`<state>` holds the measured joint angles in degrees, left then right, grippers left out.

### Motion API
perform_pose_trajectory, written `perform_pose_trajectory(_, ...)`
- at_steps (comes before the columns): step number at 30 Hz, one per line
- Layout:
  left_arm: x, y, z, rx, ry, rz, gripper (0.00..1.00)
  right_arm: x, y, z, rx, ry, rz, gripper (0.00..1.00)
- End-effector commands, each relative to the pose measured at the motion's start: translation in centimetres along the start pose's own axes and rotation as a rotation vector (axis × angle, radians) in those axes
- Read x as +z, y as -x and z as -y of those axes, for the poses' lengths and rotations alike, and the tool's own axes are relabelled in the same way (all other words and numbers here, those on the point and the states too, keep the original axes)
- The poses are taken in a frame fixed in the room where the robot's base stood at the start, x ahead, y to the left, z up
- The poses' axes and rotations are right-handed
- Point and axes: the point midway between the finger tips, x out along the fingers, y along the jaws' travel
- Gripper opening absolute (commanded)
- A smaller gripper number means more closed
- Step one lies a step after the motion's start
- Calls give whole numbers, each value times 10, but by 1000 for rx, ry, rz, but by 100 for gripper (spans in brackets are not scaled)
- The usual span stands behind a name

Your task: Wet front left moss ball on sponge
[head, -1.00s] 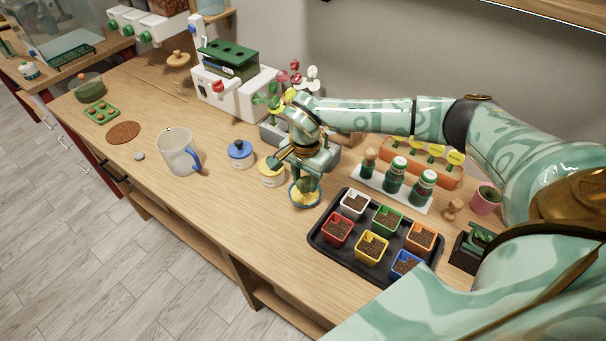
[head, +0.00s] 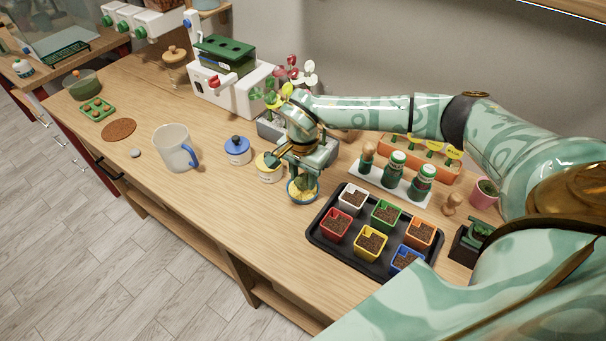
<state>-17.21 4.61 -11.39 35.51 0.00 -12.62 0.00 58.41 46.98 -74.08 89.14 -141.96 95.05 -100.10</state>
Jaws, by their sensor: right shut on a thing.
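My right gripper (head: 303,172) points down over the yellow sponge (head: 300,193) in a small blue dish (head: 291,194), its fingertips at the sponge. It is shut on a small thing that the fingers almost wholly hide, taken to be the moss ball. I cannot tell whether that thing touches the sponge. A green tray (head: 97,109) with several small brownish balls lies at the far left of the table. My left gripper is not in view.
A yellow-lidded jar (head: 268,168) stands close left of the gripper, with a blue-lidded jar (head: 237,151) and a mug (head: 173,147) beyond. A black tray (head: 323,241) of coloured pots lies at the right. Bare wood lies in front of the dish.

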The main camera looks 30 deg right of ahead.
Motion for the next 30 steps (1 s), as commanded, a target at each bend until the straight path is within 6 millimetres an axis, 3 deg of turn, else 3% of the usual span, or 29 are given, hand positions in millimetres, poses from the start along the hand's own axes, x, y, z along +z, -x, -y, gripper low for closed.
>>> perform_pose_trajectory(30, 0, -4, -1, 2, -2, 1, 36, 0, -10, 0, 1, 0, 0, 18)
